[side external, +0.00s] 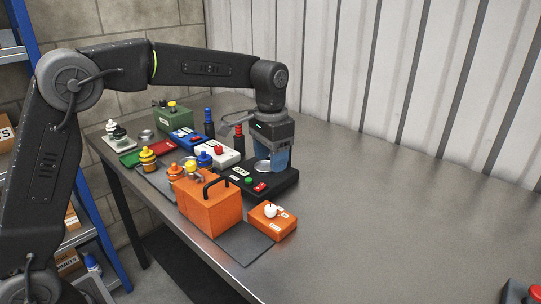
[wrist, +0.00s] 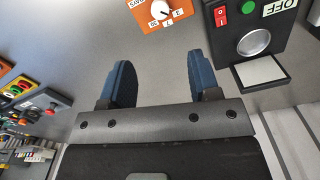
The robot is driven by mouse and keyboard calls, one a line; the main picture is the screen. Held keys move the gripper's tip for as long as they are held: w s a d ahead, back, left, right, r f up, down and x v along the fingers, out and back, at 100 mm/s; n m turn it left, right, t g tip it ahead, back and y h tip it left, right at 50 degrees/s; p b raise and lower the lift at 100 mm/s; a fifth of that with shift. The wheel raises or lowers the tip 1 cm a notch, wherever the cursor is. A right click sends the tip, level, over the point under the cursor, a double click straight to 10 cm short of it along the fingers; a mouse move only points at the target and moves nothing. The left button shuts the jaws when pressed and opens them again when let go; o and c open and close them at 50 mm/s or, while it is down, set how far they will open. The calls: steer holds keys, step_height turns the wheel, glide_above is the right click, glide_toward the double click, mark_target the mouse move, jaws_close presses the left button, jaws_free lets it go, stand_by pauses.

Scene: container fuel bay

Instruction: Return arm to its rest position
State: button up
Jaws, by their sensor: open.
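My gripper (side external: 275,160) points down over the table, close to a black control box (side external: 270,185) in the side view. Its two blue fingers stand apart with nothing between them, as the wrist view (wrist: 158,82) shows. The arm reaches out from the left and bends down at the wrist. In the wrist view, the black box (wrist: 285,55) with a red switch, a green button and a round silver part lies to the upper right of the fingers. The exact gap between fingertips and box cannot be told.
An orange case (side external: 210,207) with a black handle and a small orange knob box (side external: 273,222) stand nearby. Several coloured boxes and valves, including a green box (side external: 173,118), crowd the table's left. The table's right (side external: 400,210) is mostly clear. A corrugated wall (side external: 440,80) stands behind.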

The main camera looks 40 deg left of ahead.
steer(key=s+a+r+n+t, duration=0.1)
steer(key=s+a+r+t, duration=0.15)
steer(key=s, duration=0.75)
steer(key=s+a+r+n+t, duration=0.1)
steer(key=s+r, duration=0.2)
steer(key=s, duration=0.6)
steer(key=s+f+t, duration=0.2)
steer(key=s+f, duration=0.2)
steer(key=s, duration=0.3)
steer(key=shift+s+n, duration=0.35)
steer(key=shift+n, duration=0.05)
steer(key=shift+a, duration=0.1)
